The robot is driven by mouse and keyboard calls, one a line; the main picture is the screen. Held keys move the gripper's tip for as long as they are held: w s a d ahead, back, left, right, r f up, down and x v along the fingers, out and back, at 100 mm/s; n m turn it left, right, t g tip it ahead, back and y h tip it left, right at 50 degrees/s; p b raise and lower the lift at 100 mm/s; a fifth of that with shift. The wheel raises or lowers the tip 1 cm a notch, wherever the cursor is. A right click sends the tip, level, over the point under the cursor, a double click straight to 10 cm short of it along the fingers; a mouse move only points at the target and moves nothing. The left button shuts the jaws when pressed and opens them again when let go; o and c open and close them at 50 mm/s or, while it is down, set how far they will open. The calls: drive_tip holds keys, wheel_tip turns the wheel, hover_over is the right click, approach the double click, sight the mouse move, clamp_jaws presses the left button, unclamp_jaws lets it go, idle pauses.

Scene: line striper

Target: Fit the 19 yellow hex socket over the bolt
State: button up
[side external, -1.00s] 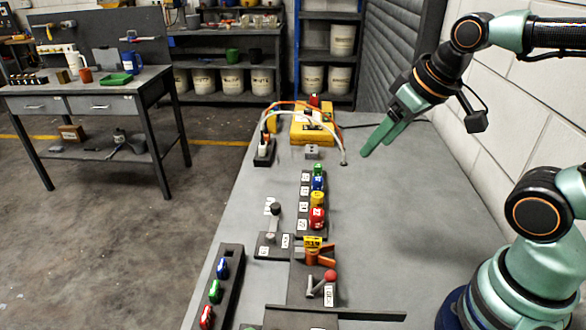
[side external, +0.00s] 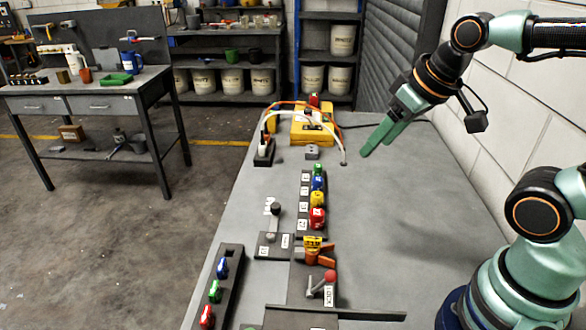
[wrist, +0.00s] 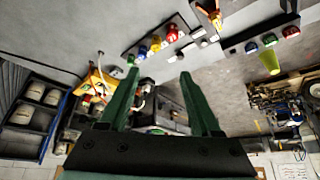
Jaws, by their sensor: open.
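The yellow socket (side external: 317,199) stands in a dark rack with a row of coloured sockets, between a blue one (side external: 317,183) and a red one (side external: 317,218). It also shows small in the wrist view (wrist: 155,43). Its number is too small to read. My gripper (side external: 370,142) is open and empty, high above the bench, behind and to the right of the rack. Its two green fingers are spread apart in the wrist view (wrist: 158,74). I cannot clearly make out the bolt. A small grey block (side external: 312,152) sits behind the rack.
A lever with a dark knob (side external: 275,209) stands left of the rack. An orange clamp-like part (side external: 326,255) and a red-balled lever (side external: 330,277) stand in front. A yellow case (side external: 312,136) with cables is at the back. The bench right of the rack (side external: 400,220) is clear.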

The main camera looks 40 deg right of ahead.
drive_tip(key=shift+o, duration=0.4)
drive_tip(key=n+g, duration=0.6)
drive_tip(key=n, duration=2.1)
hover_over(317, 194)
wheel_tip(317, 194, down, 12)
drive_tip(key=shift+f, duration=5.1)
drive_tip(key=shift+c, duration=0.3)
clamp_jaws()
